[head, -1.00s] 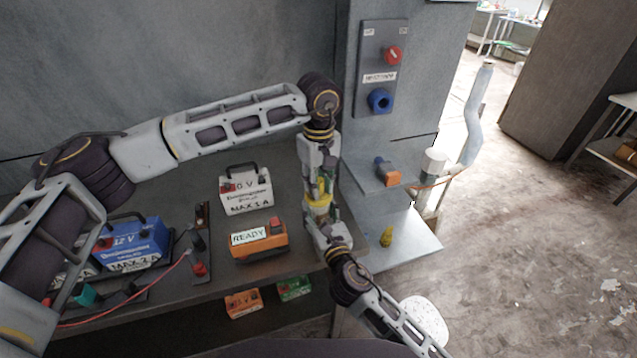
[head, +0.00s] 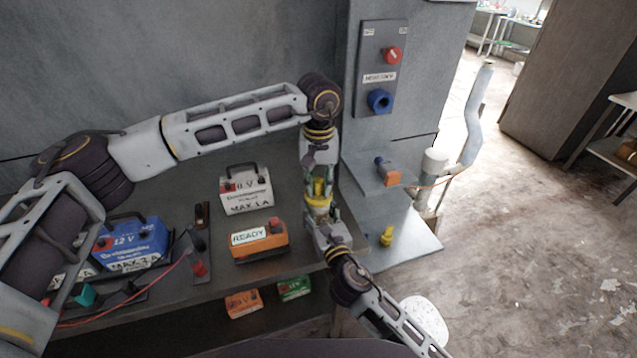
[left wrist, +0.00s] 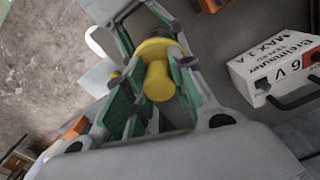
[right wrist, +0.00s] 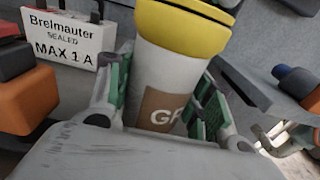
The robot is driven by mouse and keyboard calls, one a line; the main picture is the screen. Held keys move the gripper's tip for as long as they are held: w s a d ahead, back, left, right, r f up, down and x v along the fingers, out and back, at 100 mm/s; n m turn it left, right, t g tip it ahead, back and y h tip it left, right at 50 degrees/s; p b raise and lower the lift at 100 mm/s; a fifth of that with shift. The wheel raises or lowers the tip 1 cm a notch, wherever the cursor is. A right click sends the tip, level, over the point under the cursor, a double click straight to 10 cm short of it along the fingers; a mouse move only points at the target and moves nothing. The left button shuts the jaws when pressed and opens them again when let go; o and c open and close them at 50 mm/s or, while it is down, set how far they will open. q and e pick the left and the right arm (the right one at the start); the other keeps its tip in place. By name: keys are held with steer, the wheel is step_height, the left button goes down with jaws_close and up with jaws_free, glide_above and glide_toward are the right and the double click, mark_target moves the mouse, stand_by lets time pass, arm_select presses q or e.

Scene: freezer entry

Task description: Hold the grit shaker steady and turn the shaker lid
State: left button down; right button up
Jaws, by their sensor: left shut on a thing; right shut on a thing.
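The grit shaker (right wrist: 178,65) stands upright in the right wrist view, a white body with a brown label and a yellow shaker lid (right wrist: 185,24) on top. My right gripper (right wrist: 160,100) is shut on the body from both sides; in the head view it comes from below. In the left wrist view the lid's round yellow knob (left wrist: 158,82) sits between the green pads of my left gripper (left wrist: 155,95), which is shut on it. In the head view the left gripper (head: 318,183) points down onto the lid from above. Most of the shaker body is hidden there.
A white battery box (head: 245,190), an orange READY box (head: 258,241) and a blue 12 V box (head: 130,243) stand on the bench to the left. A yellow piece (head: 387,236) is on the lower shelf at right. A switch panel (head: 380,68) is on the wall behind.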

mark_target(318, 180)
arm_select(q)
steer(key=shift+w, duration=0.1)
stand_by(0.3)
steer(key=c, duration=1.2)
jaws_free()
steer(key=shift+o, duration=0.2)
steer(key=shift+r, duration=0.15)
step_height(318, 180, up, 12)
arm_select(e)
steer(key=o, duration=1.5)
steer(key=o, duration=0.5)
